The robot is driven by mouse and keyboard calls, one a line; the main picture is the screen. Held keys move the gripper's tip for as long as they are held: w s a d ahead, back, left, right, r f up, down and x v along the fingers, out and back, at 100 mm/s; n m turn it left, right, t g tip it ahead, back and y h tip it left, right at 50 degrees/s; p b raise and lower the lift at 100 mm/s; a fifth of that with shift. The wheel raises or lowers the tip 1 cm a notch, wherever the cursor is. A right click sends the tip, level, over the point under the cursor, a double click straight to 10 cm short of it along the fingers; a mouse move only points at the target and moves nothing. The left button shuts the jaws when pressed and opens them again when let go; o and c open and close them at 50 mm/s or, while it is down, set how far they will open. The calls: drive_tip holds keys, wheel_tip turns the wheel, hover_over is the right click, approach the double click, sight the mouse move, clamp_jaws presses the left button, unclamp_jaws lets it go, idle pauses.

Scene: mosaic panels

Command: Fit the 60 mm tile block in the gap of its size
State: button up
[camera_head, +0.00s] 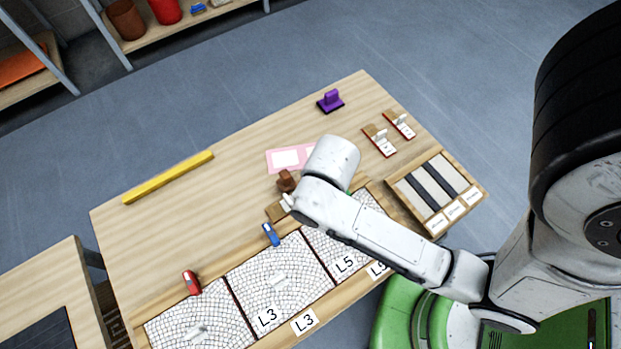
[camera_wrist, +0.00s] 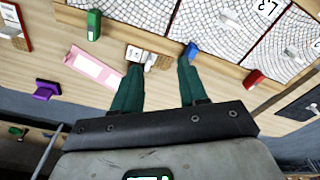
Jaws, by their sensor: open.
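My gripper (camera_wrist: 159,64) is open in the wrist view, its two teal fingers apart and pointing at the table. A small white block (camera_wrist: 134,53), partly covered by a finger, shows by the left fingertip. A brown piece (camera_wrist: 163,62) shows between the fingers. I cannot tell whether either touches them, or read a size. Mosaic panels lie along the table's front: a left one (camera_head: 165,324), a middle one (camera_head: 250,267) and a right one (camera_head: 318,244). Pale gaps or inserts show in the left (camera_head: 198,331) and middle (camera_head: 279,281) panels. My arm hides part of the right panel.
Blue (camera_head: 271,234) and red (camera_head: 192,283) pieces stand along the panels' back edge; a green one (camera_wrist: 94,25) shows in the wrist view. Red-edged white holders (camera_head: 380,141), a slotted tray (camera_head: 391,190), a purple piece (camera_head: 330,101) and a yellow bar (camera_head: 168,178) lie around.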

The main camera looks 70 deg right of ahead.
drive_tip(key=w+d+f+m+b, duration=0.2)
drive_tip(key=w+f+m, duration=0.1)
drive_tip(key=w+f, duration=0.4)
drive_tip(key=m+g+b, duration=0.1)
drive_tip(key=m+b, duration=0.1)
drive_tip(key=m, duration=0.1)
approach(287, 199)
drive_tip(key=f, duration=0.3)
drive_tip(key=f+b, duration=0.1)
drive_tip(key=f, duration=0.1)
drive_tip(key=shift+w+f, duration=0.25)
drive_tip(key=shift+w, duration=0.1)
drive_tip(key=shift+s+d+f+b, duration=0.1)
drive_tip(key=shift+s+f+b, duration=0.1)
drive_tip(key=shift+f, duration=1.1)
drive_tip(key=shift+s+d+f+b, duration=0.1)
drive_tip(key=shift+s+f, duration=0.1)
drive_tip(key=shift+f, duration=1.1)
clamp_jaws()
